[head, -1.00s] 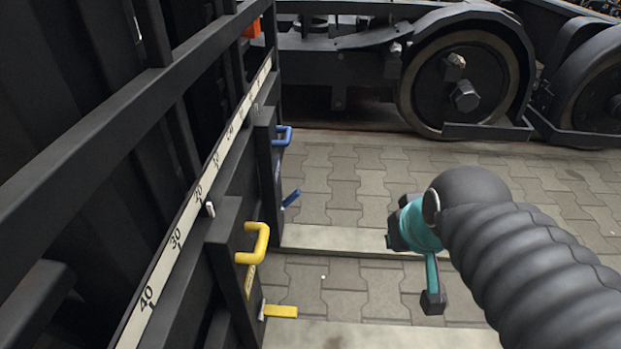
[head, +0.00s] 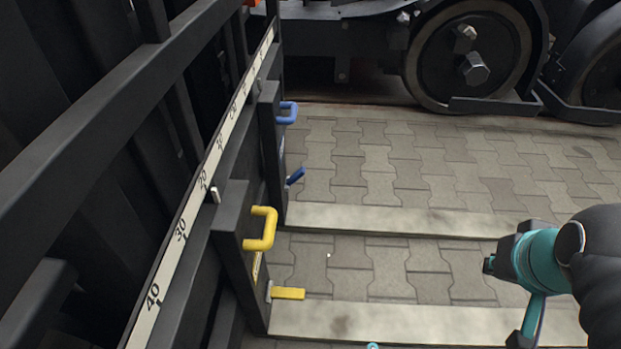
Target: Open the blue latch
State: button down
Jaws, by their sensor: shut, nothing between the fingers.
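The blue latch (head: 296,175) is a small lever low on a dark panel at the left of the head view. It sticks out to the right and tilts upward. A blue handle (head: 288,112) is fixed above it on the same panel. My gripper (head: 503,265), teal and black, is at the lower right, well to the right of the blue latch and apart from it. It is shut and empty. Its fingertips are small and partly hidden in this view.
A yellow handle (head: 262,230) and yellow latch (head: 288,293) stick out on a nearer panel. A numbered scale strip (head: 190,215) runs along the dark frame. A bogie wheel (head: 470,60) stands at the back. The paved floor (head: 390,165) between is clear.

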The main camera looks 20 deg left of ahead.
aim_at(289, 181)
jog(key=k, duration=0.95)
jog(key=u, duration=0.5)
jog(key=i, duration=1.05)
